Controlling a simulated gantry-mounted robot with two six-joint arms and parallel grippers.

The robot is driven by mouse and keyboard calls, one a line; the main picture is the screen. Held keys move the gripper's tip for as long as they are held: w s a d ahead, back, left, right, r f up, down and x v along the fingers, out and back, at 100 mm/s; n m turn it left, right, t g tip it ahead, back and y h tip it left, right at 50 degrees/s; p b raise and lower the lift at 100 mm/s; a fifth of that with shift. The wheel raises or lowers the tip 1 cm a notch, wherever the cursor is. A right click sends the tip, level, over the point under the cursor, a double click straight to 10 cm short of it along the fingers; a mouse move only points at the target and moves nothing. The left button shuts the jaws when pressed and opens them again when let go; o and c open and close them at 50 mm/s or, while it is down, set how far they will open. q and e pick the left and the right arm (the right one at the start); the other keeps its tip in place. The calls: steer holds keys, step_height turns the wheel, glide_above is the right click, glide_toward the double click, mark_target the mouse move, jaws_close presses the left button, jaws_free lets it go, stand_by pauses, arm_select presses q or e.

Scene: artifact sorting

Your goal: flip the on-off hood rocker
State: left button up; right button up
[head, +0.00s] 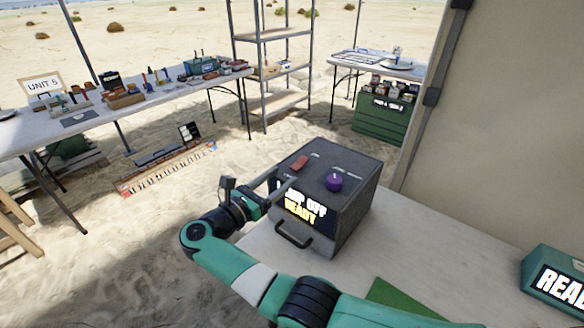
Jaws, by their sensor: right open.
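The hood is a dark grey box (350,205) on the pale table. A red rocker (299,163) sits on its top face, toward the back left. A purple knob (334,182) stands to the right of the rocker. I cannot tell whether a finger touches the box. The rocker looks clear of the fingers. My left gripper is not in view.
A handle (293,236) sticks out from the box's front. A green unit (557,279) with a lit display stands at the right, and a green mat (397,298) lies in front. The pale table (440,255) between them is clear. A tan wall rises behind right.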

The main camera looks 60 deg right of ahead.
mark_target(299, 164)
steer(key=d, duration=0.2)
steer(key=s+d, duration=0.1)
steer(key=d, duration=0.2)
steer(key=shift+d, duration=0.1)
jaws_close()
